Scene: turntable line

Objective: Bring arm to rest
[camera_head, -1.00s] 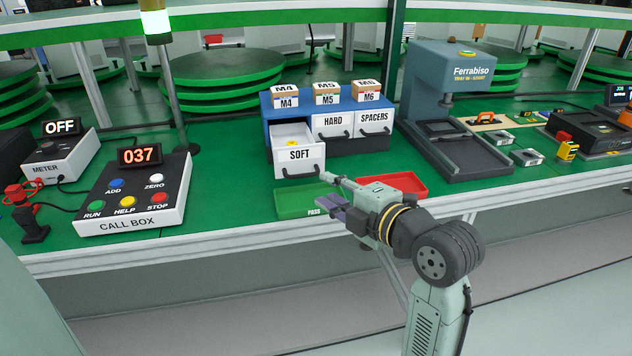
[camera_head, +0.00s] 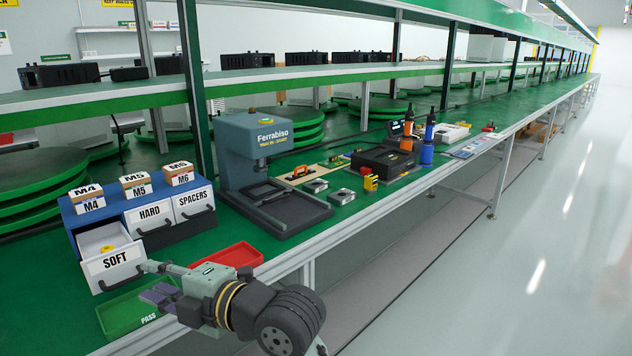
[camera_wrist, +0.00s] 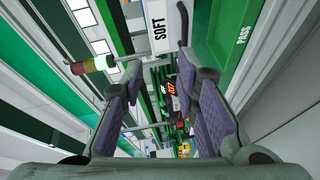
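My gripper (camera_head: 152,281) is held over the front edge of the bench, just in front of the open SOFT drawer (camera_head: 112,262) and above the green PASS tray (camera_head: 125,312). In the wrist view my gripper (camera_wrist: 160,80) is open, its purple-padded fingers well apart with nothing held between them. The SOFT drawer front (camera_wrist: 165,30) and the PASS tray (camera_wrist: 222,45) show beyond the fingers. My arm bends down from the gripper at the bottom of the head view.
A red tray (camera_head: 232,256) lies right of my gripper. The blue drawer unit (camera_head: 68,212) and the Ferrabiso press (camera_head: 255,150) stand behind. A black device (camera_head: 382,162) and bottles (camera_head: 428,140) stand farther along. The floor aisle (camera_head: 520,240) at right is clear.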

